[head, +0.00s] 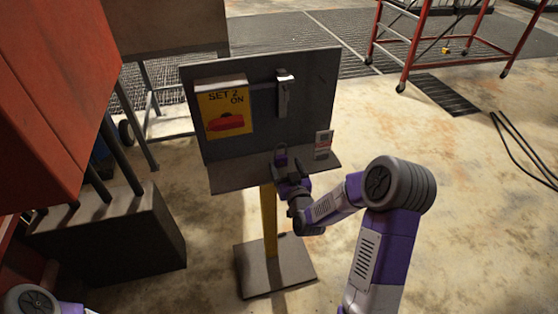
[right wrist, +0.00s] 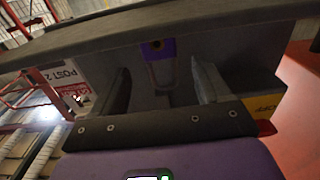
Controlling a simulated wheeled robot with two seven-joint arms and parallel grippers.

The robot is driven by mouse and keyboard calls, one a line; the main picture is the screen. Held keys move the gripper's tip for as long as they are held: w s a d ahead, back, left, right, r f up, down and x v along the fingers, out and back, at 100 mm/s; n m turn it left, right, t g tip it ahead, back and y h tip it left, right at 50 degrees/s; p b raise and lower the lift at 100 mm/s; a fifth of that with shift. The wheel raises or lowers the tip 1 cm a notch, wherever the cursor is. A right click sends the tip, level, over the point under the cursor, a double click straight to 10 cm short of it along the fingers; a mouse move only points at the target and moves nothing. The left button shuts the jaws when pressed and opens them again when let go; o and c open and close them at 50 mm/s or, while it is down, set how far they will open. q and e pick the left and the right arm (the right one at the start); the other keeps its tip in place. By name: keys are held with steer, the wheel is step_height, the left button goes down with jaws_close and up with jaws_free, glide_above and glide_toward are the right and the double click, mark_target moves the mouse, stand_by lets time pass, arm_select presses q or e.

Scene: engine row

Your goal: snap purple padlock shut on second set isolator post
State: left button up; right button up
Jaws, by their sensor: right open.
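A purple padlock (head: 281,158) stands on the shelf at the foot of the grey panel, its shackle up. It also shows in the right wrist view (right wrist: 158,50), between and beyond my fingers. My right gripper (head: 287,177) is at the shelf's front edge, just in front of the padlock; in the right wrist view (right wrist: 162,85) its fingers are apart with a gap between them. I cannot tell whether a finger touches the padlock. The yellow isolator plate (head: 224,105) reads SET 2 ON, with a red handle (head: 225,122). A pale metal fitting (head: 284,93), possibly the post, is right of it. My left gripper is out of view.
The shelf (head: 228,180) runs under the panel (head: 318,85), on a yellow stand with a floor plate (head: 300,278). A red-and-white tag (head: 323,145) stands at the shelf's right. A red cart (head: 408,50) is behind. A dark box (head: 110,240) stands left. Open floor lies right.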

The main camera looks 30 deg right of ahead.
mark_target(282, 159)
steer(key=shift+x, duration=2.5)
steer(key=shift+w+a+f, duration=0.1)
steer(key=c, duration=1.1)
step_height(282, 159, up, 10)
steer(key=shift+r+p, duration=0.1)
steer(key=shift+p, duration=0.8)
steer(key=shift+c, duration=0.2)
